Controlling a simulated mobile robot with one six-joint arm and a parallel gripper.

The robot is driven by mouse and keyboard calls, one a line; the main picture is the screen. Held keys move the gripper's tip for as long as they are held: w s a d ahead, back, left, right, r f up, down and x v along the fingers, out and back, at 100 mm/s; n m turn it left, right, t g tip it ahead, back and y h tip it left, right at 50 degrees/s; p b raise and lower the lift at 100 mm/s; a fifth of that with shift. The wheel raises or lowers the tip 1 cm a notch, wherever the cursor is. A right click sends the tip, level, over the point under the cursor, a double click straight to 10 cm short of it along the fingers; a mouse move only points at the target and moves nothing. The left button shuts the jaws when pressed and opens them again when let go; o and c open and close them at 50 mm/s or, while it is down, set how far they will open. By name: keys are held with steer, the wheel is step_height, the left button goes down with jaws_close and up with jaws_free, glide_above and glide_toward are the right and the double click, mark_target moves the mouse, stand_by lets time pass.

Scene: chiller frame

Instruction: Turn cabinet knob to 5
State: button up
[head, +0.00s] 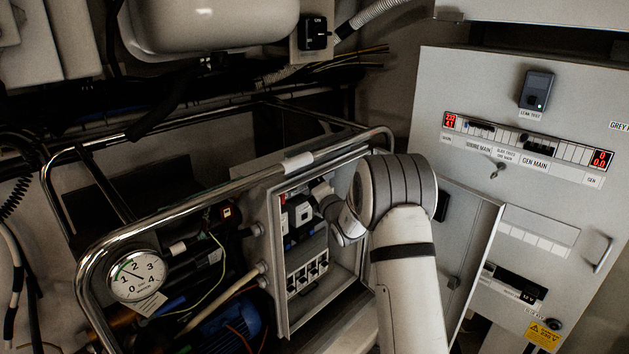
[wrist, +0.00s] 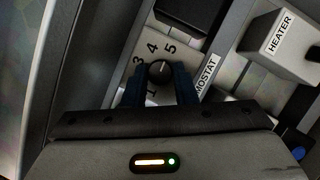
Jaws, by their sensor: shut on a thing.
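The cabinet knob (wrist: 160,74) is a small round black dial on a grey plate, in the wrist view. The numbers 3, 4 and 5 show in an arc above it, and 1 shows below. A small light mark on the knob points up and slightly right, roughly toward 5; the exact setting is hard to read. My gripper (wrist: 159,84) has its two dark blue fingers on either side of the knob, shut on it. In the head view my arm reaches into the open cabinet (head: 283,330); the knob and fingertips are not clear there.
A label ending in "MOSTAT" lies right of the knob, and a HEATER block (wrist: 280,45) stands farther right. The open cabinet door (head: 470,255) is right of my arm. A chrome tube frame (head: 85,275) and a round gauge (head: 136,277) stand left.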

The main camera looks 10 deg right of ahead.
steer(key=shift+d+r+m, duration=0.15)
steer(key=shift+r+m, duration=0.1)
steer(key=shift+m, duration=0.15)
steer(key=o, duration=0.8)
steer(key=shift+f, duration=0.1)
steer(key=shift+o, duration=1)
steer(key=shift+f, duration=0.1)
steer(key=b+v, duration=0.1)
steer(key=v, duration=0.6)
steer(key=shift+s, duration=0.35)
